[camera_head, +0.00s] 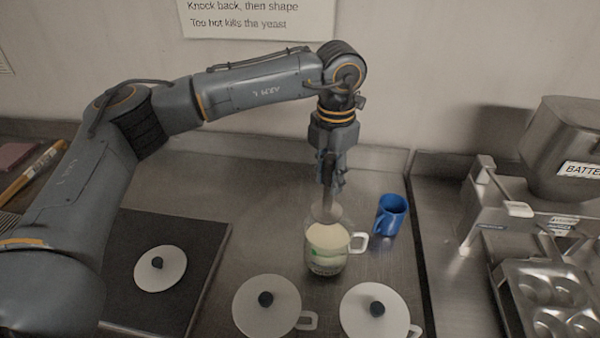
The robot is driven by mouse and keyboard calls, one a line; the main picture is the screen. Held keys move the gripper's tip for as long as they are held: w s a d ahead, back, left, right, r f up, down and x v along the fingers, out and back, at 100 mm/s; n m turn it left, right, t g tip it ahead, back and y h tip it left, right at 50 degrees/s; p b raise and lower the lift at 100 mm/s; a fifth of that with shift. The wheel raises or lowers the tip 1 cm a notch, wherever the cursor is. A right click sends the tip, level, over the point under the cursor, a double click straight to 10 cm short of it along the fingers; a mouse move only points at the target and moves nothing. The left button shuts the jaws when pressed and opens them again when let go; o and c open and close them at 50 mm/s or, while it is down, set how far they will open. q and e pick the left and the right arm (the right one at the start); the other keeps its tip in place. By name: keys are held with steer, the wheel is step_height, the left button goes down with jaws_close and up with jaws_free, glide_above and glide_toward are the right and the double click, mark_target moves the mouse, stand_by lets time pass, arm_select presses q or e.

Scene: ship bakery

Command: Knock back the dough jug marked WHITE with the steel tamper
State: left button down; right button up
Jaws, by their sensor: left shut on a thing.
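My left gripper (331,182) points straight down over a clear jug (327,265) and is shut on the steel tamper (326,210). The tamper hangs upright below the fingers, at the mouth of the jug. I cannot tell whether its end touches the dough. The jug is uncovered, with a white handle on its right and pale dough (328,236) inside. A small green mark shows on its front, but I cannot read any name on it. My right gripper is not in view.
Two lidded jugs (267,305) (375,310) stand in front. Another white lid (160,268) shows on a dark board (205,290) at left. A batter machine (565,150) and moulded pan (550,295) are at right.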

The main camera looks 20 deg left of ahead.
mark_target(331, 209)
arm_select(q)
steer(key=shift+d+r, duration=0.15)
steer(key=shift+d, duration=0.25)
steer(key=shift+d+f+b, duration=0.1)
steer(key=shift+f+b, duration=0.3)
steer(key=shift+f, duration=0.55)
steer(key=shift+f+b, duration=0.3)
steer(key=shift+f, duration=0.5)
step_height(331, 209, down, 4)
steer(key=b, duration=0.3)
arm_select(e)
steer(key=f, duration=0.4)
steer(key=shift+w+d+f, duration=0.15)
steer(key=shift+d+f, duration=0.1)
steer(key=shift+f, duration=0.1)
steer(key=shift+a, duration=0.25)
